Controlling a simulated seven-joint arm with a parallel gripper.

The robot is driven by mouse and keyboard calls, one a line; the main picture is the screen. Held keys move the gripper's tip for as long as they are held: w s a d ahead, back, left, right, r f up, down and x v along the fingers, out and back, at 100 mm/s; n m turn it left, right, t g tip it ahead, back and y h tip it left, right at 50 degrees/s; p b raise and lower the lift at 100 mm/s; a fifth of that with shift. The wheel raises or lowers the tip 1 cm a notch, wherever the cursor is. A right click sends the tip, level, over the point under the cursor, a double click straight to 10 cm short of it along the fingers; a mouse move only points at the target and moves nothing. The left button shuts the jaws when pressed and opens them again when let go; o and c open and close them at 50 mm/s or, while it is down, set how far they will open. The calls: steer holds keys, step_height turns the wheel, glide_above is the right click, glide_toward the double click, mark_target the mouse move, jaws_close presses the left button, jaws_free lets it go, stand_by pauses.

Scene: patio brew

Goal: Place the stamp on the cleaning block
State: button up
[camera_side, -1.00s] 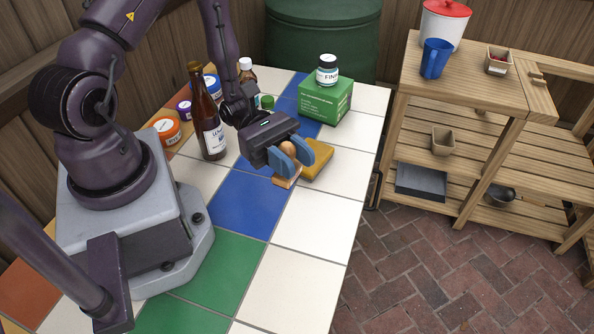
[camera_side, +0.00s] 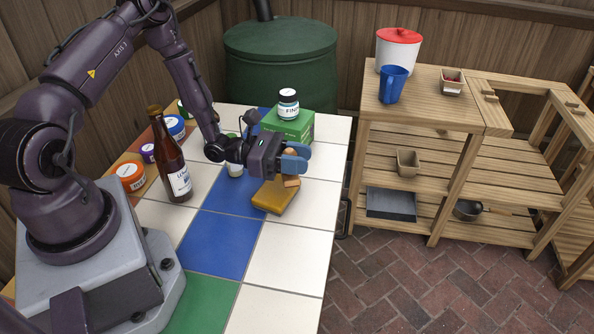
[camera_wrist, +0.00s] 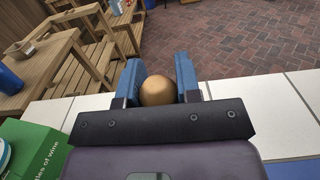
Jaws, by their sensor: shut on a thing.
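The stamp has a round wooden knob and a small light wooden base (camera_side: 291,182). In the wrist view its knob (camera_wrist: 158,91) sits between the blue fingers. My gripper (camera_side: 297,157) is shut on the stamp and hides part of it in the side view. The cleaning block is a mustard-yellow slab (camera_side: 273,197) lying on the tiled table. The stamp's base shows by the block's far right end. I cannot tell whether it touches the block or hangs just above it. The block does not show in the wrist view.
A brown bottle (camera_side: 173,160) and several lidded tubs stand to the left. White tiles (camera_side: 284,260) in front are clear. A wooden shelf unit (camera_side: 436,110) stands beyond the table.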

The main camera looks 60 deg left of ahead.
steer(key=shift+f, duration=1.6)
steer(key=shift+f, duration=0.1)
steer(key=o, duration=0.9)
